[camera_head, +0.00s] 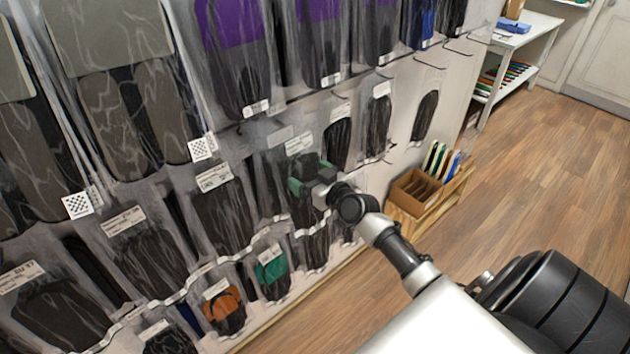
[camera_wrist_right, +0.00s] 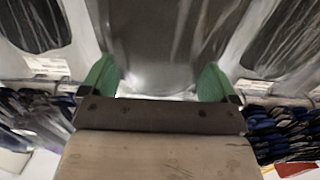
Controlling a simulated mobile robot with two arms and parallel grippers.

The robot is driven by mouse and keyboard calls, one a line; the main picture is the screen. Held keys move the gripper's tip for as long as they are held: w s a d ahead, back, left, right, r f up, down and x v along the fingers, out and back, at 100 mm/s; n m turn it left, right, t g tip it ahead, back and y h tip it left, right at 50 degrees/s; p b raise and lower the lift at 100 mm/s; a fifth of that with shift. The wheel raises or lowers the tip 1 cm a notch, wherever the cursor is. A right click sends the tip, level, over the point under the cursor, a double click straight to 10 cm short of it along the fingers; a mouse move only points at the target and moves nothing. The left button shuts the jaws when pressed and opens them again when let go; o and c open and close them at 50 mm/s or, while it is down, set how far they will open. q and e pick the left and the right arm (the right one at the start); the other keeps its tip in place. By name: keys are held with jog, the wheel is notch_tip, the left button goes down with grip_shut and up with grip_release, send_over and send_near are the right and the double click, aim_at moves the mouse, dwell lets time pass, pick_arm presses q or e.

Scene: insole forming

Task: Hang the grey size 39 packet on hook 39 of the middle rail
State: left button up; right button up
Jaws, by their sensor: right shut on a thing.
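The gripper partly hides this packet in the head view; a white label (camera_head: 300,143) shows just above the fingers. The size print is too small to read. I cannot tell whether the packet's top touches a hook. The left gripper is not in view.
Packets with dark insoles (camera_head: 378,125) hang close on the right, and another packet (camera_head: 218,205) on the left. Purple-topped packets (camera_head: 235,55) hang above. Lower packets have orange (camera_head: 221,308) and green (camera_head: 272,268) parts. A wooden box (camera_head: 415,190) stands right; the floor (camera_head: 530,180) is clear.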

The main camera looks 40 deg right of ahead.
jog(key=shift+w+f, duration=0.1)
jog(key=shift+w, duration=0.7)
jog(key=shift+w+a+b, duration=0.15)
jog(key=shift+w+b, duration=0.2)
jog(key=shift+w, duration=0.4)
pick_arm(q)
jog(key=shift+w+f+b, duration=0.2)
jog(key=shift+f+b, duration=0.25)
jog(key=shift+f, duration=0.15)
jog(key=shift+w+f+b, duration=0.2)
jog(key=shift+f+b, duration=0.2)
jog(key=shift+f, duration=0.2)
pick_arm(e)
jog(key=shift+w+f, duration=0.5)
jog(key=shift+w, duration=0.2)
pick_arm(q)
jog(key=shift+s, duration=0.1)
pick_arm(e)
jog(key=o, duration=0.9)
jog(key=s, duration=0.6)
jog(key=s+b, duration=0.1)
jog(key=s, duration=0.2)
jog(key=shift+s+d+r, duration=0.15)
jog(key=shift+d+r, duration=0.2)
jog(key=shift+r, duration=0.05)
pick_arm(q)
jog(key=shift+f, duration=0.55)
pick_arm(e)
jog(key=shift+s+r, duration=0.2)
jog(key=shift+s, duration=0.55)
